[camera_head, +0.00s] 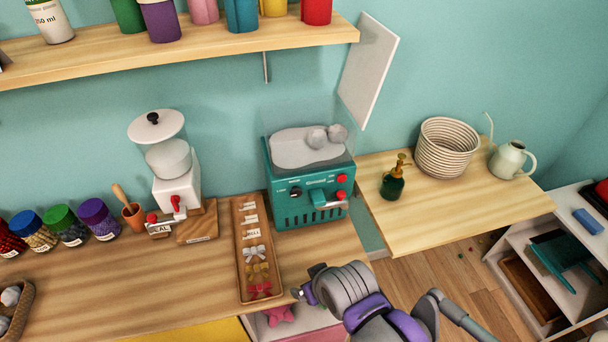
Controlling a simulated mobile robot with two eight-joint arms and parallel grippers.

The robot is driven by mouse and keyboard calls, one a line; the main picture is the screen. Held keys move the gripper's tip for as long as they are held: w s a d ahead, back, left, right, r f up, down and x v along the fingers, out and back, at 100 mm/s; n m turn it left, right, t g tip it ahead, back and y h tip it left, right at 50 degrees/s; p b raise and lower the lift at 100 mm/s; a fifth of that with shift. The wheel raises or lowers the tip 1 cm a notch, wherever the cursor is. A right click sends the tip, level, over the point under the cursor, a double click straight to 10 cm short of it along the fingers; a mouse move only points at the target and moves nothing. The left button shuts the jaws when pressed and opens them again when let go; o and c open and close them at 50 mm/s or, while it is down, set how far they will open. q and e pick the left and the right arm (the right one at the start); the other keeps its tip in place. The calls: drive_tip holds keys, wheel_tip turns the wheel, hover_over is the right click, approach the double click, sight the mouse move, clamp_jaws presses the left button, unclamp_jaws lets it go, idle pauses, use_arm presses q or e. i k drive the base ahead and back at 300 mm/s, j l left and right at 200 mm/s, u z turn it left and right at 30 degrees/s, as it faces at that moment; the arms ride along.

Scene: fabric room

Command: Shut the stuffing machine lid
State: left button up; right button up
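The stuffing machine (290,198) is a teal box on the right part of the wooden counter, with a clear hopper holding white stuffing (300,147) and grey-white balls. A white flat panel (371,68), apparently its lid, stands raised and steeply tilted above the hopper's right side. The hopper's top looks uncovered. My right gripper (304,293), grey and purple, is low at the counter's front edge, in front of and below the machine, apart from it and the lid. Its fingers are small and partly hidden, so their opening is unclear. My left gripper is out of view.
A wooden shelf (180,57) with cups overhangs the counter, its right end near the lid. A tray of bows (243,272) lies left of the machine. A green pump bottle (392,183), basket (447,148) and jug (508,160) stand on the right table.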

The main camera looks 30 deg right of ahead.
sight(369, 60)
drive_tip(key=k+l, duration=0.15)
drive_tip(key=l, duration=0.25)
drive_tip(key=k+l, duration=0.15)
drive_tip(key=l, duration=0.25)
drive_tip(key=k+l, duration=0.15)
drive_tip(key=l, duration=0.25)
drive_tip(key=k+l, duration=0.15)
drive_tip(key=l, duration=0.25)
drive_tip(key=k+l, duration=0.15)
drive_tip(key=l, duration=0.25)
drive_tip(key=k+l, duration=0.15)
drive_tip(key=l, duration=0.25)
